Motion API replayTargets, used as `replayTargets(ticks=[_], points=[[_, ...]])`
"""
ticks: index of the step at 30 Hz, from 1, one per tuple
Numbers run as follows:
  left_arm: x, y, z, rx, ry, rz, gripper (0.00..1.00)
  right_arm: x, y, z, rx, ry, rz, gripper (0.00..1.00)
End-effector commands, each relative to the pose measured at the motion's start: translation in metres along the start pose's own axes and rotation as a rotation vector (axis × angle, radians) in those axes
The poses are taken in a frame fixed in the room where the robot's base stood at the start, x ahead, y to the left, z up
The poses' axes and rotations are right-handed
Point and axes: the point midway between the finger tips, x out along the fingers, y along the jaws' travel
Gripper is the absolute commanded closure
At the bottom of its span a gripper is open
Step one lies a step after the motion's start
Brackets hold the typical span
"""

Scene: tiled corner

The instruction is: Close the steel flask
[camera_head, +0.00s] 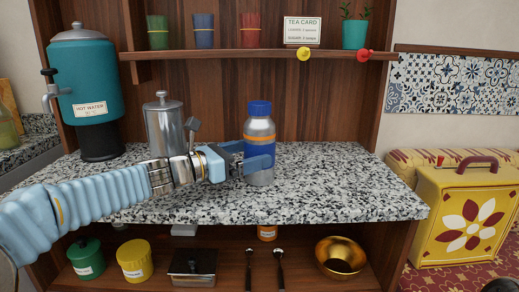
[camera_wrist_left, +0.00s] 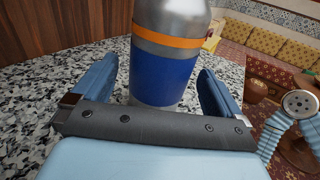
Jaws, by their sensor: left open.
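The steel flask (camera_head: 260,127) stands upright on the speckled counter, with a blue band, an orange stripe and a blue cap (camera_head: 260,108) on its top. In the left wrist view the flask body (camera_wrist_left: 168,60) stands between my left fingers, and its top is out of the picture. My left gripper (camera_head: 258,156) is open around the flask's lower body, a finger on each side. In the left wrist view there is a gap between the flask and the fingers of the gripper (camera_wrist_left: 165,95). Whether the cap is fully seated I cannot tell.
A steel canister (camera_head: 165,128) stands left of the flask, behind my left arm. A teal hot water urn (camera_head: 88,85) is at the far left. A shelf with cups (camera_head: 250,30) runs above. The counter right of the flask (camera_head: 345,175) is clear.

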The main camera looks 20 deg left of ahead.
Motion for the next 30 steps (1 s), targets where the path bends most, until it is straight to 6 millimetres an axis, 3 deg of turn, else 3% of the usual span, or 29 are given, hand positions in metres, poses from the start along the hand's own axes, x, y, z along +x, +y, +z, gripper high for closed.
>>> replayTargets(ticks=[6,12,16,28,30], points=[[0.004,0.0,0.003,0.0,0.0,-0.002,0.0,-0.003,-0.001,0.0,0.0,0.0,0.0,0.0],[0.033,-0.001,0.017,0.0,0.0,-0.003,0.0,-0.013,-0.005,0.0,-0.002,-0.001,-0.001,0.0],[0.048,-0.001,0.013,0.0,0.0,-0.001,0.0,-0.013,-0.005,0.0,-0.002,-0.001,-0.001,0.0],[0.051,-0.001,0.013,0.001,0.0,0.0,0.0,-0.012,-0.005,0.0,-0.002,-0.002,-0.001,0.0],[0.051,-0.001,0.013,0.001,0.0,0.0,0.09,-0.012,-0.005,0.0,-0.002,-0.001,-0.001,0.0]])
